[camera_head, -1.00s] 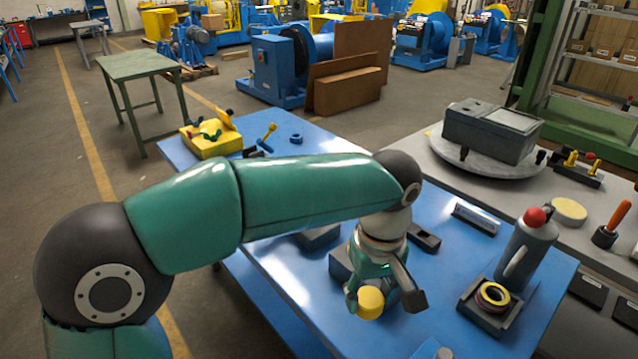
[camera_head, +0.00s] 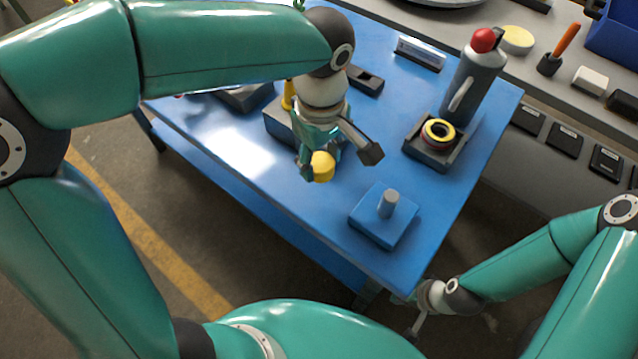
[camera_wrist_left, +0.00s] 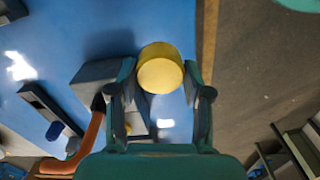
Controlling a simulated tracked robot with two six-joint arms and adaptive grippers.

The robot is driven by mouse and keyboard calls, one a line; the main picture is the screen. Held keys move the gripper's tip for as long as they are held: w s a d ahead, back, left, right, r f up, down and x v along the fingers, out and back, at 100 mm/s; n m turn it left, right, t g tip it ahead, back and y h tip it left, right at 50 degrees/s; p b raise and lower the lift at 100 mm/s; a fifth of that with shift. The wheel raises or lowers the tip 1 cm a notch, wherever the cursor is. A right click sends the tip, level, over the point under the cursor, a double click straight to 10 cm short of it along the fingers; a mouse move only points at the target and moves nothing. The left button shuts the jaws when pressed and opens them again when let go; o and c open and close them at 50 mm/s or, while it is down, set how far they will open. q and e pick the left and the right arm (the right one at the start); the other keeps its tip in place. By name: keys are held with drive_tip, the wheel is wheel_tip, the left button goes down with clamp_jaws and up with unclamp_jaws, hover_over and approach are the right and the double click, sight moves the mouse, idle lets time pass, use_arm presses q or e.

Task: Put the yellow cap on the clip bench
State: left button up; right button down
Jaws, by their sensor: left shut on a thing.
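The yellow cap (camera_head: 321,167) is a short round cylinder held between the fingertips of my left gripper (camera_head: 334,164). In the left wrist view the cap (camera_wrist_left: 160,70) sits between both fingers of my left gripper (camera_wrist_left: 160,84), which are shut on it. It is over the blue table (camera_head: 300,205), beside a dark grey block; I cannot tell its exact height. A blue block with an upright grey peg (camera_head: 386,215) stands nearer the table's front corner. I cannot tell for sure which piece is the clip bench. My right gripper (camera_head: 418,325) is low, off the table's front corner.
A grey tray (camera_head: 420,155) with yellow and red rings (camera_head: 439,133) lies to the right. A grey bottle with a red top (camera_head: 474,75) stands behind it. Dark grey blocks (camera_head: 283,125) lie behind the left gripper. The table's front left area is bare.

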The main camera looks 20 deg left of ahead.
sight(320, 197)
use_arm(q)
wheel_tip(320, 197, down, 10)
drive_tip(key=shift+r, duration=0.15)
idle(0.3)
drive_tip(key=shift+b, duration=0.3)
drive_tip(key=o, duration=1.1)
wheel_tip(320, 197, up, 12)
drive_tip(key=shift+r+p, duration=0.1)
drive_tip(key=shift+p, duration=0.4)
drive_tip(key=shift+s, duration=0.1)
